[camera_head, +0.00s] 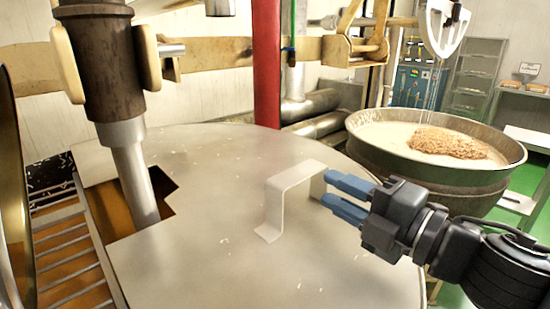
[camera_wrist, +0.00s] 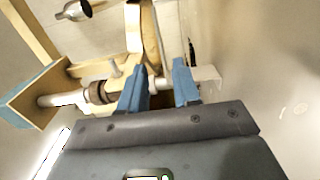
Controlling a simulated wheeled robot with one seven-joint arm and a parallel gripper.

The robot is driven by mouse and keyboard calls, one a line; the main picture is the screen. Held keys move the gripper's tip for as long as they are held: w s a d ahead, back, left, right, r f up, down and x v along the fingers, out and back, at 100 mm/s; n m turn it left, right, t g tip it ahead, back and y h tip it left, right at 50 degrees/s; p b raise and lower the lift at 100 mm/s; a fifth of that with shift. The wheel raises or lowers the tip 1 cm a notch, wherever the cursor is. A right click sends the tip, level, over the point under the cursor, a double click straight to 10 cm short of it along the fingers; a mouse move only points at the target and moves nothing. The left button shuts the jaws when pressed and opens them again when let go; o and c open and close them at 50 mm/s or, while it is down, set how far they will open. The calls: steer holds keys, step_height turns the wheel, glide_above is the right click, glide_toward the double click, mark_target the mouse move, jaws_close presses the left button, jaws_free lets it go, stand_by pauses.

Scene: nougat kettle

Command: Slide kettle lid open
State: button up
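The kettle lid (camera_head: 200,260) is a large flat grey metal plate, cut out at the left around a vertical shaft. Its handle (camera_head: 295,175) is a bent pale metal strip standing up from the lid. My gripper (camera_head: 328,190) comes from the right, with two blue fingers spread apart at the handle's right leg. In the wrist view my gripper (camera_wrist: 160,70) also shows its fingers apart. A pale piece that looks like the handle (camera_wrist: 210,82) shows beside the right finger there. I cannot tell whether the leg lies between the fingers or whether they touch it.
The brown shaft (camera_head: 110,75) stands in the cutout at the left. A red post (camera_head: 266,65) rises behind the lid. A second kettle (camera_head: 365,140) with pale contents and a nut heap stands at the right. The lid's left and front surface is clear.

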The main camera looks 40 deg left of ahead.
mark_target(309, 178)
steer(key=shift+w+a+f, duration=0.1)
steer(key=shift+w+a, duration=0.2)
steer(key=shift+a, duration=0.25)
steer(key=a, duration=0.2)
steer(key=a+p, duration=0.1)
steer(key=a, duration=0.4)
steer(key=shift+w+a+p, duration=0.2)
steer(key=shift+w+p, duration=0.05)
steer(key=shift+p, duration=0.15)
steer(key=shift+c, duration=0.3)
jaws_close()
stand_by(0.3)
